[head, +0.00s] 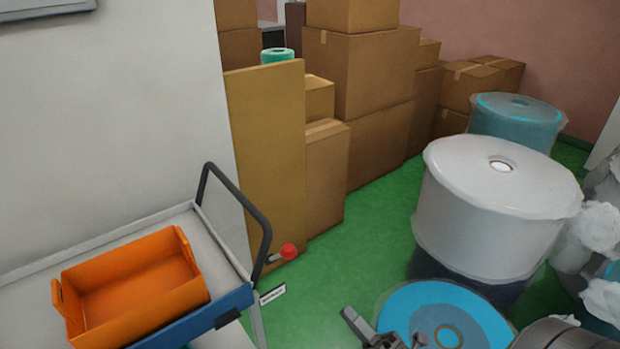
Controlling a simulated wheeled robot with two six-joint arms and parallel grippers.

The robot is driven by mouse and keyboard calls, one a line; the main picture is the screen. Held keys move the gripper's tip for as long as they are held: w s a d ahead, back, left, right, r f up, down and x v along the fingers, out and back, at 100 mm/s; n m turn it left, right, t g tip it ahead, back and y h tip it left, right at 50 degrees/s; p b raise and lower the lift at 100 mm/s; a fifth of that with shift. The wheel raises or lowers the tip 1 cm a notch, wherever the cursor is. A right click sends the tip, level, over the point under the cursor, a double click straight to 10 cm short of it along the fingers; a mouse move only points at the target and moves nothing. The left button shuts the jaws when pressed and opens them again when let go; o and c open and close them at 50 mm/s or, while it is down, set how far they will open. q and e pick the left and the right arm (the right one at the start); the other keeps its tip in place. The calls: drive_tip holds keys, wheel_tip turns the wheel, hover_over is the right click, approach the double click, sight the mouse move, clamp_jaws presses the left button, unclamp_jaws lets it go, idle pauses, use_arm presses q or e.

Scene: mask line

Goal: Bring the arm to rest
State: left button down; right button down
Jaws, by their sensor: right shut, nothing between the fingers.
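My right gripper (352,318) shows at the bottom edge of the head view, right of centre. It is shut and empty, and part of it is cut off by the frame. It appears in front of the left side of a blue roll; I cannot tell how far apart they are. My left gripper is not in view.
A cart (215,255) with a black handle carries an empty orange bin (135,280) at the left. Stacked cardboard boxes (360,75) stand behind. A large white roll (500,200) and a blue roll (450,315) stand at right. Green floor (350,265) is clear between.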

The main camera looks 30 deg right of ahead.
drive_tip(key=s+d+f+m+g+h, duration=0.2)
drive_tip(key=f+m+g, duration=0.25)
drive_tip(key=f, duration=0.65)
drive_tip(key=s+d+f+m+g+h, duration=0.1)
drive_tip(key=d+f+m+g+h, duration=0.3)
drive_tip(key=f, duration=0.7)
drive_tip(key=s+a+f+m+g+h, duration=0.1)
drive_tip(key=s+f+m+g, duration=0.1)
drive_tip(key=f+m, duration=0.65)
drive_tip(key=s+a+f+m+g, duration=0.1)
drive_tip(key=s+f+m+g, duration=0.1)
drive_tip(key=s+f+g, duration=0.3)
drive_tip(key=s+a+f+m+g, duration=0.2)
drive_tip(key=s+f+g, duration=0.3)
drive_tip(key=s+f, duration=0.8)
drive_tip(key=s+m, duration=0.1)
drive_tip(key=s, duration=0.2)
drive_tip(key=shift+s+f+g, duration=0.15)
drive_tip(key=shift+g, duration=0.2)
